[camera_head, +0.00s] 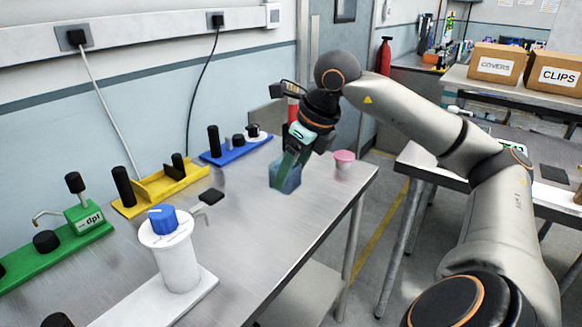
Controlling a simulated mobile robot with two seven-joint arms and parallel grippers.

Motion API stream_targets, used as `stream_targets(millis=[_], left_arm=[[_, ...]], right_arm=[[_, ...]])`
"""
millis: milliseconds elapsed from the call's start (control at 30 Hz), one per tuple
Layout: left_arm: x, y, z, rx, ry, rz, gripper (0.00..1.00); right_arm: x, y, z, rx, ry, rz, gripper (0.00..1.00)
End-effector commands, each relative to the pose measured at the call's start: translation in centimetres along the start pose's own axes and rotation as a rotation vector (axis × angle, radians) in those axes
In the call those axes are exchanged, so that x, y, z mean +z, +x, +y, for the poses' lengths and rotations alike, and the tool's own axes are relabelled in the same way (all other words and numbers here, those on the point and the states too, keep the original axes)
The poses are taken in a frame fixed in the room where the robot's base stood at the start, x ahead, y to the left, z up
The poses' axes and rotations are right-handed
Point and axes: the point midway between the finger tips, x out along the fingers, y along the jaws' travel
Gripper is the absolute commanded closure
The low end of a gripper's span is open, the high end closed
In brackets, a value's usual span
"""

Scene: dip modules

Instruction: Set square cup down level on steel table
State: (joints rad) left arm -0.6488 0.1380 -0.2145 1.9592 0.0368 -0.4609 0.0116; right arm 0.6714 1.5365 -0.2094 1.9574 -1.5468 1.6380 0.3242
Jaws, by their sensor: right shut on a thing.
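The square cup (287,179) is a blue-grey, see-through cup near the far right part of the steel table (240,220). It looks roughly upright, and its base is at or very close to the table top; I cannot tell if it touches. My right gripper (289,166) comes down from above and is shut on the cup, its green fingers over the cup's near side and rim. The fingers hide part of the cup. My left gripper is not in view.
A pink cup (343,162) stands right of the square cup near the table edge. Blue (236,149), yellow (160,188) and green (55,256) module bases line the wall side. A white module (178,260) stands in front. The table's middle is clear.

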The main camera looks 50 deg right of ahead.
Motion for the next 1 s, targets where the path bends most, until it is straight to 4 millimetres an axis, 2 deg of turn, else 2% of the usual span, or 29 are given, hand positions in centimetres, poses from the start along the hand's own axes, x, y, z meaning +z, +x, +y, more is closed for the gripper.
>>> stream_targets(millis=[267,433,633,700,1000], left_arm=[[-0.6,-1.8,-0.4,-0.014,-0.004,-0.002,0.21],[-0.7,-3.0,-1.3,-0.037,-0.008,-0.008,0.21],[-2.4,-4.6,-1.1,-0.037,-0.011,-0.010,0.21],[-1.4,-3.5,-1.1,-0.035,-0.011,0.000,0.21],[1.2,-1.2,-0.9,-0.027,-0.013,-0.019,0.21]], right_arm=[[1.9,0.3,-2.8,0.003,0.004,0.002,0.89],[3.0,0.6,-4.5,0.003,0.003,0.001,0.89],[4.2,1.1,-6.5,0.002,0.003,0.002,0.89],[3.4,3.0,-6.5,0.000,-0.001,0.003,0.89],[2.0,6.4,-6.5,0.000,0.000,0.002,0.89]])
